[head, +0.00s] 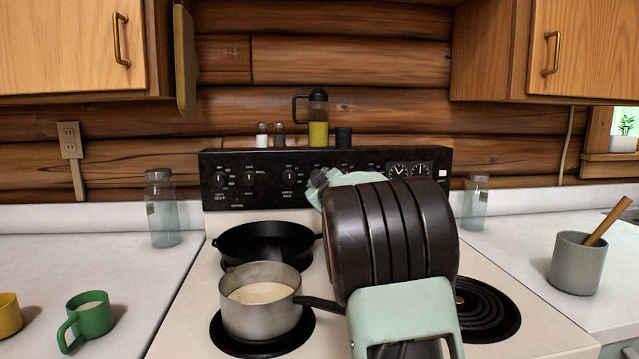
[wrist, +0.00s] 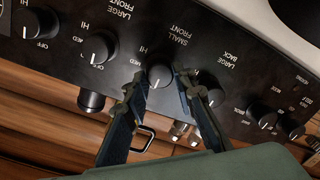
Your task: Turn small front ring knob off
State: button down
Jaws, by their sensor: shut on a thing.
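The small front ring knob (wrist: 160,73) is a round black knob on the stove's black control panel, under the printed words "SMALL FRONT" in the wrist view. A white mark shows near its lower edge. My gripper (wrist: 160,82) has one finger on each side of this knob and is shut on it. In the head view my arm hides this knob and most of my gripper; only a pale part of it (head: 340,184) shows at the panel.
The large front knob (wrist: 98,48) and large back knob (wrist: 208,92) flank the gripped one closely. A saucepan (head: 258,310) with pale contents and a black skillet (head: 265,244) stand on left burners. A yellow-filled bottle (head: 318,130) stands above the panel.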

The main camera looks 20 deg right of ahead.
jog(key=c, duration=1.6)
grip_release()
jog(key=s+a, duration=0.2)
jog(key=s, duration=0.9)
jog(key=shift+s+r, duration=0.15)
jog(key=shift+s, duration=0.25)
